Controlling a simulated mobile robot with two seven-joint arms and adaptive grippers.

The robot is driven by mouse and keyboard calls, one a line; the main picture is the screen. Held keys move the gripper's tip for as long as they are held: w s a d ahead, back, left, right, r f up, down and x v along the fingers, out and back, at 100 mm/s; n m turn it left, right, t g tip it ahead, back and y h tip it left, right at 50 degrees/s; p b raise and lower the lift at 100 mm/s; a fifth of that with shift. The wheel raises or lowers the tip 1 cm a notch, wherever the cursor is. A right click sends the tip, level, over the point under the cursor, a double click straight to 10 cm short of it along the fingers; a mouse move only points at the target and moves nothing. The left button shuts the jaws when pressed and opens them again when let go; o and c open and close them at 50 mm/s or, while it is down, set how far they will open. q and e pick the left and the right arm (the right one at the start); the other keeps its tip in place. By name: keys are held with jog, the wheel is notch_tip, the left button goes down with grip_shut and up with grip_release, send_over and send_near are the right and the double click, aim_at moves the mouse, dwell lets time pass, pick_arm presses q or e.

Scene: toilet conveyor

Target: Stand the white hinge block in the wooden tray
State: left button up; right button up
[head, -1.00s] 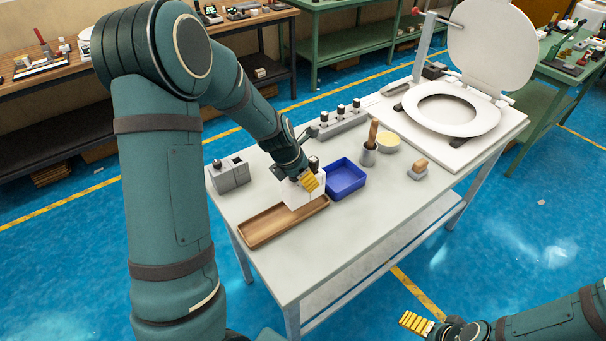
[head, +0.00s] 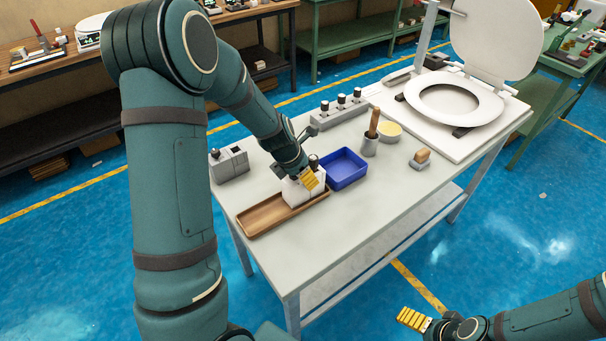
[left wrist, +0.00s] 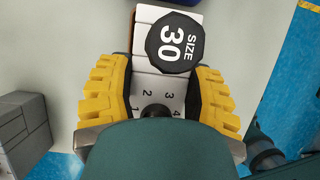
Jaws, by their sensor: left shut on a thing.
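The white hinge block (head: 294,193) is upright at the right end of the wooden tray (head: 262,217). My left gripper (head: 306,181) is shut on it from above. I cannot tell whether its base rests on the tray floor. In the left wrist view the block (left wrist: 148,85) sits between the yellow fingers of my left gripper (left wrist: 160,93). It shows printed numbers and a black round cap (left wrist: 173,43) marked SIZE 30. My right gripper (head: 413,320) is at the lower right of the head view, away from the table; its opening is unclear.
A blue bin (head: 346,168) stands close to the tray's right end. A grey two-part block (head: 229,165) is behind the tray. A cup with a wooden handle (head: 370,143), a row of black-topped pegs (head: 340,112) and a toilet seat (head: 455,106) are farther off. The front tabletop is clear.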

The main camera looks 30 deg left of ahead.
pick_arm(q)
jog(key=shift+f, duration=0.35)
jog(key=o, duration=1.3)
jog(key=shift+o, duration=0.2)
jog(key=v, duration=1.2)
